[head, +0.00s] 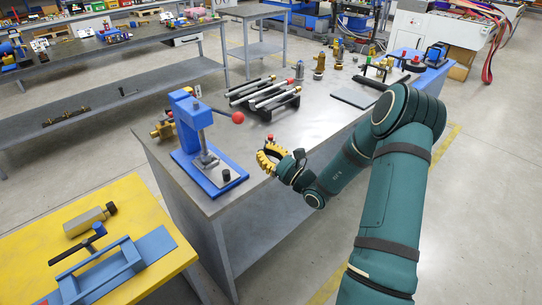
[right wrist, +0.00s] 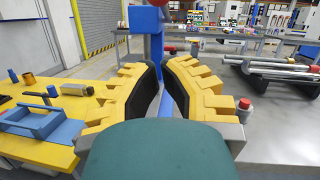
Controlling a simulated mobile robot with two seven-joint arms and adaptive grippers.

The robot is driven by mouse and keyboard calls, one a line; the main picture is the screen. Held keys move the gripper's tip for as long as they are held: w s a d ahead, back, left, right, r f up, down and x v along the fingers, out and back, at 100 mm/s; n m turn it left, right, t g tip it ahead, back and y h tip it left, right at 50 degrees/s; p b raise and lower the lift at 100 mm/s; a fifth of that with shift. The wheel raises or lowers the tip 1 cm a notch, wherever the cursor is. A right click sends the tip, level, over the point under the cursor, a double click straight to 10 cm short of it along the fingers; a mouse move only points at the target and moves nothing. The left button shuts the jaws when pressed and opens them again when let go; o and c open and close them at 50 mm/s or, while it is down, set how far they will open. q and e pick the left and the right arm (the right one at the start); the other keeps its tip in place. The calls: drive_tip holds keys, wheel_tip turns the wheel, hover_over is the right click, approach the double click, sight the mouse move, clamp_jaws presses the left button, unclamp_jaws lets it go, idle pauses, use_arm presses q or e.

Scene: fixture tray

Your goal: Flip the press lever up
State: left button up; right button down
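The blue press (head: 190,125) stands at the left front corner of the grey workbench. Its lever sticks out to the right from the press head, roughly level, and ends in a red knob (head: 238,117). My right gripper (head: 262,158) is near the bench's front edge, right of the press and below the knob, touching neither. In the right wrist view its yellow fingers (right wrist: 163,68) are apart with nothing between them. The blue press column (right wrist: 155,45) shows beyond them, with the knob (right wrist: 168,21) at the top edge. My left gripper is not seen.
A black rack of metal rods (head: 270,97) lies behind the knob on the bench. A small red-topped piece (head: 270,137) is close to my right gripper. A yellow table (head: 65,235) with a blue fixture (head: 120,262) stands at front left.

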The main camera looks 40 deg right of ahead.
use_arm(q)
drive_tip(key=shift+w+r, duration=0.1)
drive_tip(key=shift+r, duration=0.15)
use_arm(e)
drive_tip(key=w+a+r, duration=0.2)
drive_tip(key=w+r, duration=0.2)
drive_tip(key=w, duration=0.3)
drive_tip(key=shift+r, duration=0.25)
use_arm(q)
drive_tip(key=shift+p, duration=0.3)
use_arm(e)
drive_tip(key=shift+r, duration=0.1)
